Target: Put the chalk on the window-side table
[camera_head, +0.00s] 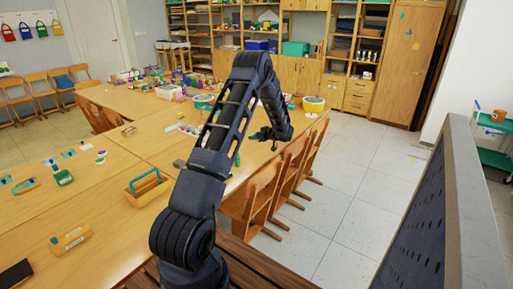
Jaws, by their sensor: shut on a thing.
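My gripper (262,136) hangs at the end of my dark arm, over the right edge of the long wooden table (107,202), near the chairs. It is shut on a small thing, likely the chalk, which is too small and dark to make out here. No other chalk can be told apart with certainty among the small items on the tables. No window is in view, so I cannot tell which table is the window-side one.
Wooden chairs (252,194) line the table's right side. A grey perforated panel (430,220) is at the right. Tiled floor (345,180) between is clear.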

